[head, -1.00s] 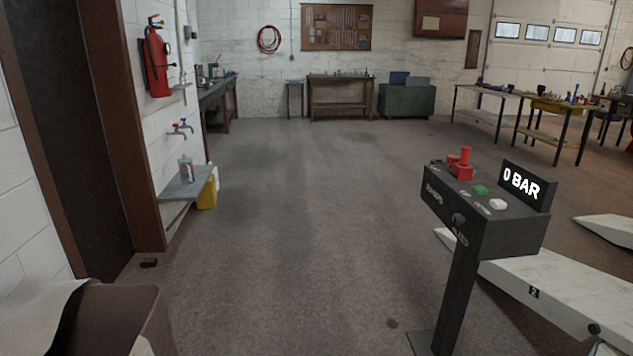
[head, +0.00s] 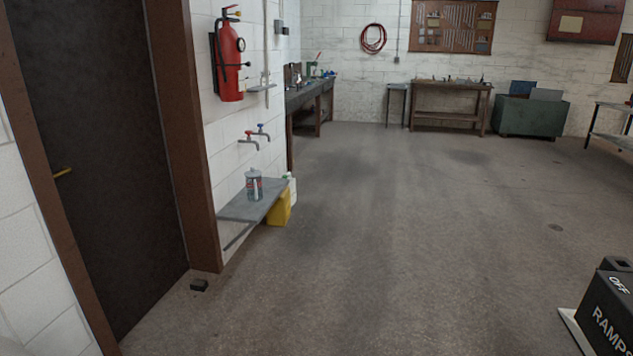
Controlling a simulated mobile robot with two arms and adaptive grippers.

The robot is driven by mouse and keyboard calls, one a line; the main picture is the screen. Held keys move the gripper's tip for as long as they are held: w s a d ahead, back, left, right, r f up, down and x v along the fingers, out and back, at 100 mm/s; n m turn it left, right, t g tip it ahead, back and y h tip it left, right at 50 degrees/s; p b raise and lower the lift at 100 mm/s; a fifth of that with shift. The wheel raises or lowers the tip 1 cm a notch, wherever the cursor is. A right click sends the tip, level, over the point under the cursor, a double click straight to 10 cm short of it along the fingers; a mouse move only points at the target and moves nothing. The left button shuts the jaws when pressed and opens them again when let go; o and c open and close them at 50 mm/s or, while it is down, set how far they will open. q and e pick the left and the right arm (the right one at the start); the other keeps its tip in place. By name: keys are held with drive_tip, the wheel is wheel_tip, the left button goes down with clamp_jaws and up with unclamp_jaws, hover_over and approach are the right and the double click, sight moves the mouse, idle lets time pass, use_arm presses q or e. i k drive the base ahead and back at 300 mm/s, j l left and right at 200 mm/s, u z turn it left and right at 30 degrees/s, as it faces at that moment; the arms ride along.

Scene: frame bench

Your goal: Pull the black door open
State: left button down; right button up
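The black door (head: 98,150) stands at the left of the head view in a brown wooden frame (head: 186,130). It looks shut. A brass handle (head: 63,173) sticks out near the door's left edge, at about mid-height. Neither of my grippers shows in this view, so nothing is seen touching the door or its handle.
A small dark block (head: 199,285) lies on the floor by the door frame's foot. A grey wall shelf (head: 240,208), a yellow container (head: 279,208) and a fire extinguisher (head: 229,60) are right of the door. A black control box (head: 608,312) stands at lower right. The middle floor is clear.

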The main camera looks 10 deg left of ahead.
sight(85, 65)
drive_tip(key=i+u, duration=0.2)
drive_tip(key=i, duration=0.45)
drive_tip(key=i+l+u, duration=0.15)
drive_tip(key=i, duration=0.45)
drive_tip(key=i+l+u, duration=0.2)
drive_tip(key=i, duration=0.45)
drive_tip(key=j, duration=0.1)
